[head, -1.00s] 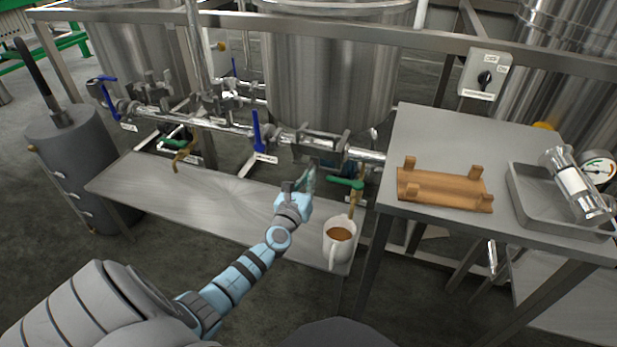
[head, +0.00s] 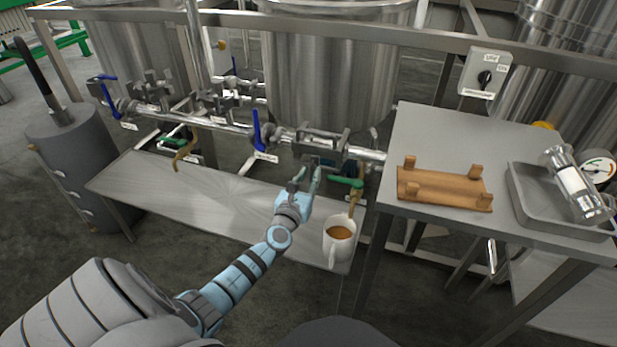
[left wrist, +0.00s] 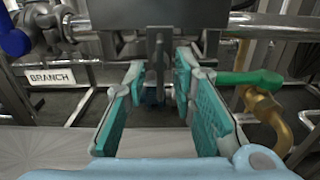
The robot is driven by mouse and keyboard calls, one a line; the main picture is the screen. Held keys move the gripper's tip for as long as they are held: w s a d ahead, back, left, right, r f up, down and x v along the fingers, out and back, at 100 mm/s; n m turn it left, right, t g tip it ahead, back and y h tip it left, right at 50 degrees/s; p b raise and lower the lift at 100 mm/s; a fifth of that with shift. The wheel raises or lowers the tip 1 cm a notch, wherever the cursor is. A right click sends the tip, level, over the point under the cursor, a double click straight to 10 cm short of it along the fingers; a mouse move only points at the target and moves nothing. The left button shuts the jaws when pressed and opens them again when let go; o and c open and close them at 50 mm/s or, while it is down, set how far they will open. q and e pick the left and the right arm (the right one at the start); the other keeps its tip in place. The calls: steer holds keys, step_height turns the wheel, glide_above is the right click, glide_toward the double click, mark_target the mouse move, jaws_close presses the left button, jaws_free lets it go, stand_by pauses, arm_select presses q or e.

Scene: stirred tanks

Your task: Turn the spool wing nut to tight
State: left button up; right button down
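The spool assembly (head: 318,146) is a grey metal block with upright bars on the pipe in front of the middle tank. In the left wrist view, a narrow grey upright piece (left wrist: 157,66), apparently the wing nut, hangs below the dark block (left wrist: 155,28). My left gripper (head: 306,174) is just below and in front of the spool. In the left wrist view, its teal fingers (left wrist: 160,82) are apart, with the grey piece showing between their tips. Whether they touch it is unclear. The wing nut is too small to make out in the head view. My right gripper is out of view.
A blue-handled valve (head: 257,130) is left of the spool. A green-handled brass tap (head: 350,184) is close on the right. A mug of brown liquid (head: 338,243) stands on the low bench (head: 215,200). A higher table (head: 440,140) holds a wooden cradle (head: 443,188) and a tray (head: 518,200).

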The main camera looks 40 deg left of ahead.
arm_select(q)
steer(key=v, duration=1.2)
